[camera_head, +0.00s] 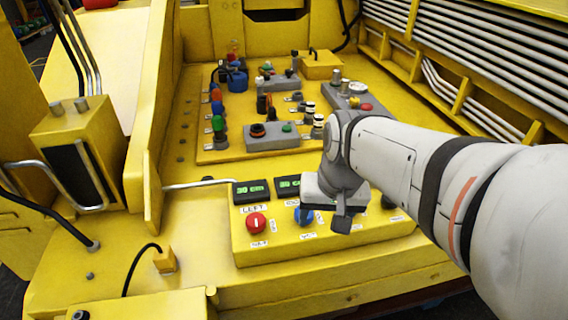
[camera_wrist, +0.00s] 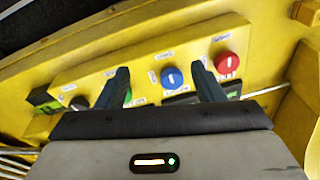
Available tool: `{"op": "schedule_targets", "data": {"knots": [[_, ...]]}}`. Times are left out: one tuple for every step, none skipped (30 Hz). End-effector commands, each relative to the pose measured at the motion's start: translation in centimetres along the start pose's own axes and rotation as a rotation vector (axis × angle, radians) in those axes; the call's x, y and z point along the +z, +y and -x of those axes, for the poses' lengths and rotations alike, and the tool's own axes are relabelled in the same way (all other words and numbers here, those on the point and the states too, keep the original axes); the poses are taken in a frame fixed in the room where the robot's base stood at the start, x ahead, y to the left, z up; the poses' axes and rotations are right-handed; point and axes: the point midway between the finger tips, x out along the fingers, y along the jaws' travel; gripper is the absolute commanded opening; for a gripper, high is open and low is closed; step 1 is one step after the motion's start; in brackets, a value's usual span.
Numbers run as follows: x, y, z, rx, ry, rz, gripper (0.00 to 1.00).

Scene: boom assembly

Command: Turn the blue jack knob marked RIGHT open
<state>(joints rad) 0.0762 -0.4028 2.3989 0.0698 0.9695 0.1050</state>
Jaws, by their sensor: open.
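The blue knob (camera_head: 304,216) sits on the sloped face of the yellow control box, partly hidden by my gripper in the head view. In the wrist view the blue knob (camera_wrist: 172,78) shows between my fingers, nearer the right one, with a white mark on its face. Small white labels surround it, but I cannot read the word RIGHT on them. My gripper (camera_wrist: 160,70) is open and empty, pointed at the panel. In the head view my gripper (camera_head: 341,220) is just right of the blue knob, above the box. I see no contact with it.
A red knob (camera_head: 256,222) is left of the blue one, near a LEFT label. A black knob (camera_wrist: 79,103) stands on the other side. Green-lit displays (camera_head: 252,191) line the box's back edge. Behind is a plate with several buttons and a grey button box (camera_head: 270,136).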

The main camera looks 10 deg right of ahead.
Motion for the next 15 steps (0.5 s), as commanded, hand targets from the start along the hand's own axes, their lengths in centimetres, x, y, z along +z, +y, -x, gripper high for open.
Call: {"op": "schedule_targets", "data": {"knots": [[-1.4, 0.0, -0.4, -0.008, -0.047, -0.091, 0.66], [-2.2, 0.0, -0.5, -0.014, -0.074, -0.153, 0.66], [-3.2, -0.1, -0.8, -0.021, -0.115, -0.239, 0.66], [-4.1, -0.1, -1.1, -0.026, -0.145, -0.304, 0.66], [-4.9, -0.1, -1.4, -0.030, -0.173, -0.368, 0.66], [-6.0, -0.1, -1.8, -0.034, -0.213, -0.451, 0.66], [-6.7, -0.1, -2.2, -0.036, -0.241, -0.509, 0.66], [-7.5, -0.1, -2.5, -0.039, -0.268, -0.566, 0.66], [-8.4, 0.0, -3.0, -0.039, -0.304, -0.637, 0.66], [-9.1, 0.0, -3.3, -0.041, -0.327, -0.687, 0.66], [-9.7, 0.1, -3.7, -0.040, -0.351, -0.732, 0.66], [-10.4, 0.2, -4.1, -0.040, -0.379, -0.788, 0.66], [-10.8, 0.3, -4.4, -0.039, -0.398, -0.825, 0.66], [-11.2, 0.3, -4.7, -0.038, -0.414, -0.857, 0.66], [-11.7, 0.4, -5.0, -0.037, -0.434, -0.894, 0.66]]}}
